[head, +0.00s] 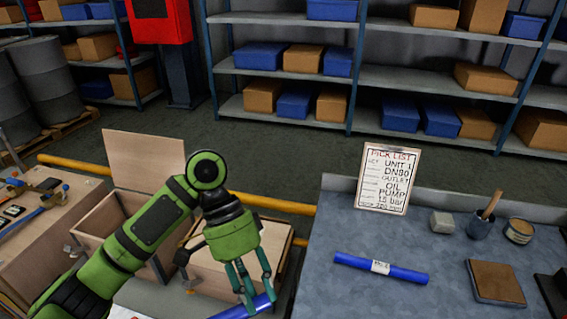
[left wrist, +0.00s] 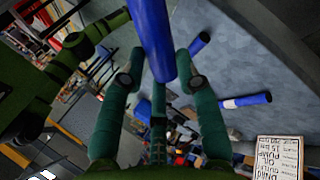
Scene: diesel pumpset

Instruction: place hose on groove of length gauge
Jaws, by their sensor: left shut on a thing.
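My left gripper (head: 253,290) is shut on a blue hose (head: 243,309), low in the head view by the left end of the grey bench. In the left wrist view the held hose (left wrist: 152,38) runs between the teal fingers. A second blue hose (head: 405,275) with a white label lies on the bench and also shows in the left wrist view (left wrist: 255,99). A short dark blue cylinder (left wrist: 200,43) also shows in the left wrist view. I cannot make out the length gauge or its groove. My right gripper is not in view.
The grey bench (head: 340,215) carries a pick list clipboard (head: 388,178), a pale block (head: 442,222), a cup (head: 481,226), a tin (head: 519,231) and a brown pad (head: 496,282). An open wooden box (head: 150,160) and a closed box (head: 240,275) stand around my left arm.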

